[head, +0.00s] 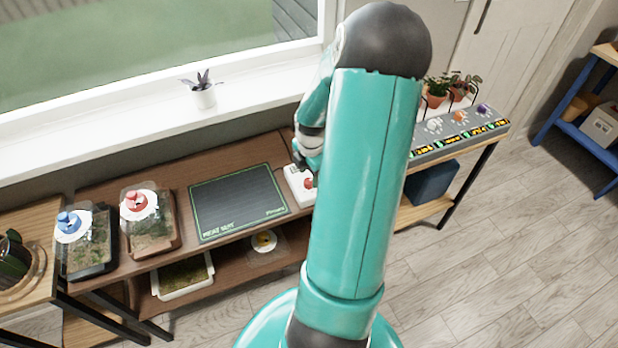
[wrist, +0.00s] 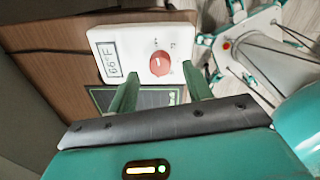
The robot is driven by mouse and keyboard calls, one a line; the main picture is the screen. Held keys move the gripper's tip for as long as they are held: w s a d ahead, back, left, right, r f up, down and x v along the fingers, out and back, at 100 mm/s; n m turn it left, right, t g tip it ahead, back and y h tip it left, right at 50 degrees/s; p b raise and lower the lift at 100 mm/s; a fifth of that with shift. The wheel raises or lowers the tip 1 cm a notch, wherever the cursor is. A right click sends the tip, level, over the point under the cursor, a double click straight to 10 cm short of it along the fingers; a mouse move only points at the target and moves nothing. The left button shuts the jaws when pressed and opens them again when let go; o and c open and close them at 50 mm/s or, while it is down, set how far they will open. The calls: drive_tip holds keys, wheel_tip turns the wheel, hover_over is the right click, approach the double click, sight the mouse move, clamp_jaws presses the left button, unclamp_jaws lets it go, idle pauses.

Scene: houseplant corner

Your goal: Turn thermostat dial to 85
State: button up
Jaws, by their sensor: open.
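The thermostat is a white box (head: 294,180) on the wooden bench, partly hidden behind my arm in the head view. In the wrist view the white box (wrist: 113,41) shows a red round dial (wrist: 160,63) with a pale mark on it, and a small display (wrist: 111,63). The display's sideways text seems to read 66°F. My gripper (wrist: 161,74) is open and empty. Its two green fingers point at the thermostat, with tips to either side of the dial and a little below it in the picture. I see no contact with the dial. The head view hides the fingers.
A dark heat mat (head: 237,203) lies left of the thermostat. Two lidded terrariums with a blue knob (head: 68,222) and a red knob (head: 135,200) stand further left. Open floor (head: 500,260) lies front right.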

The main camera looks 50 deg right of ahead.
sight(309, 183)
drive_tip(key=shift+f, duration=1.35)
drive_tip(key=c, duration=1)
